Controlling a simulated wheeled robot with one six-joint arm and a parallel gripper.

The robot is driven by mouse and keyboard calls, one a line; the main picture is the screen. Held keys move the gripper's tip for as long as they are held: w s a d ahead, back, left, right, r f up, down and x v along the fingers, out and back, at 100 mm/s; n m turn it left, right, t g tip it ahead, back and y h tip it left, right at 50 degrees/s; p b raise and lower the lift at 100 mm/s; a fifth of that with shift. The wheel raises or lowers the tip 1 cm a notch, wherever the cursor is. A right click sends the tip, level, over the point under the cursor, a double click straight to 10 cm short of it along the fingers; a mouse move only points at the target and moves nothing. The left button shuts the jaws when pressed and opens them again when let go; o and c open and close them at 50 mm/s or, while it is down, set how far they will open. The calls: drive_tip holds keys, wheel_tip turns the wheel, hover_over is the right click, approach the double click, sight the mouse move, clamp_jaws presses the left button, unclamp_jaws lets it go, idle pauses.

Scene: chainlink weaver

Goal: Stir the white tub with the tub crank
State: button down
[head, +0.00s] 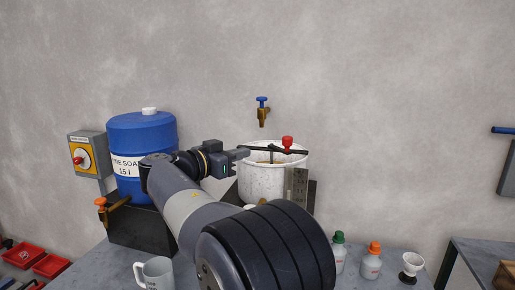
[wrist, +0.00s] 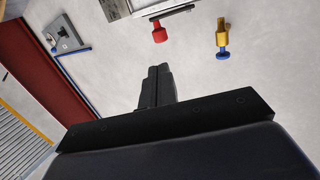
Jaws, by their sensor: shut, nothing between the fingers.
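The white tub (head: 262,189) stands at the back of the bench under a wall tap, speckled and with brownish contents. The tub crank (head: 292,151) is a dark bar across the tub's top with a red knob (head: 287,142) standing up toward the right. The red knob also shows in the wrist view (wrist: 159,33), beyond my fingertips and apart from them. My gripper (head: 243,154) is at the tub's upper left rim, left of the knob. In the wrist view, its fingers (wrist: 158,70) are closed together and empty. My arm hides part of the tub's lower left.
A blue drum (head: 143,133) with an orange tap (head: 101,203) stands at the left. The brass tap with blue handle (head: 262,110) hangs above the tub. A metal plate (head: 296,188) stands before the tub. A mug (head: 155,274) and small bottles (head: 371,262) are in front.

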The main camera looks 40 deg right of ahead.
drive_tip(key=p, duration=0.6)
approach(291, 142)
drive_tip(key=d, duration=0.1)
drive_tip(key=w+d, duration=0.2)
drive_tip(key=d, duration=0.1)
drive_tip(key=shift+w, duration=0.1)
drive_tip(key=shift+w+d+f, duration=0.1)
drive_tip(key=shift+d, duration=0.5)
drive_tip(key=shift+f+b, duration=0.2)
drive_tip(key=shift+b, duration=0.3)
drive_tip(key=shift+d+f+n+t+b, duration=0.1)
drive_tip(key=shift+d+n+t+b, duration=0.3)
drive_tip(key=shift+b, duration=0.5)
drive_tip(key=t+b, duration=0.1)
drive_tip(key=b, duration=0.1)
drive_tip(key=s+n+t+b, duration=0.1)
drive_tip(key=shift+d+f+y+b, duration=0.1)
drive_tip(key=shift+d+y+b, duration=0.2)
drive_tip(key=shift+d+b, duration=0.1)
drive_tip(key=n+t+b, duration=0.1)
drive_tip(key=d+n+t+y+b, duration=0.1)
drive_tip(key=d+t+b, duration=0.1)
drive_tip(key=b, duration=0.1)
drive_tip(key=shift+s+r+n+t+y, duration=0.15)
drive_tip(key=shift+r+n+t+y, duration=0.1)
drive_tip(key=shift+n+t+y, duration=0.15)
drive_tip(key=shift+d+b, duration=0.45)
drive_tip(key=shift+b, duration=0.05)
drive_tip(key=shift+d+r, duration=0.1)
drive_tip(key=shift+d, duration=0.05)
